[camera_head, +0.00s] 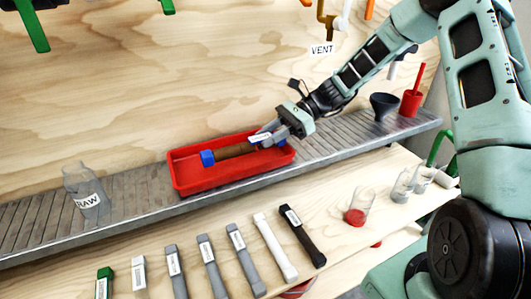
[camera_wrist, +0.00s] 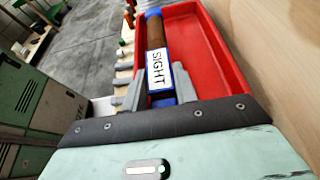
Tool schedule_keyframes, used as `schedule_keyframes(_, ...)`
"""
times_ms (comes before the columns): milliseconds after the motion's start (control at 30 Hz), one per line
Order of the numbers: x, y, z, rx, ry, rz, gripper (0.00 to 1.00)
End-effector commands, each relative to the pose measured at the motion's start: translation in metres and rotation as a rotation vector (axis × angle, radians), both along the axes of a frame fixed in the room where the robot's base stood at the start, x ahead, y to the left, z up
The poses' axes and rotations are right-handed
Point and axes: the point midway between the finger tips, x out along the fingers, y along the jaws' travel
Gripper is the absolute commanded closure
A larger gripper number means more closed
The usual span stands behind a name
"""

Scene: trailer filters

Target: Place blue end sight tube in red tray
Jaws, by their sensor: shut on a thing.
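The blue-ended sight tube (camera_head: 232,152) has a brown middle and blue ends. In the head view it lies lengthwise over the red tray (camera_head: 188,180), its left end near the tray's front left. My gripper (camera_head: 268,138) is shut on the tube near its right end. In the wrist view my gripper (camera_wrist: 160,92) has a grey finger on each side of the tube (camera_wrist: 155,33), whose white label reads SIGHT. The tube is along the left side of the red tray (camera_wrist: 215,50) there. I cannot tell whether it touches the tray floor.
The tray stands on a grey ribbed shelf (camera_head: 135,200). A clear RAW bottle (camera_head: 85,195) stands at left; a dark funnel (camera_head: 383,105) and red cup (camera_head: 411,103) stand at right. Several labelled tubes, including a white one (camera_head: 275,247), lie on the lower wooden surface.

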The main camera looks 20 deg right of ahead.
Motion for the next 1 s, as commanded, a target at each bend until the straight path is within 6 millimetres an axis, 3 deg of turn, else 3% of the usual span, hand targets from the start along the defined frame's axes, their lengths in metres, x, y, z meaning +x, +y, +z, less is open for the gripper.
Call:
schedule_keyframes(300,0.000,0.000,-0.039,0.001,0.001,0.000,1.00)
schedule_keyframes(633,0.000,0.000,-0.040,0.000,0.001,0.000,1.00)
schedule_keyframes(667,0.000,0.000,-0.040,0.000,0.001,-0.001,0.69)
schedule_keyframes(700,0.000,0.000,-0.040,0.000,0.000,-0.001,0.63)
schedule_keyframes(1000,0.000,0.000,-0.039,-0.001,-0.001,-0.001,0.63)
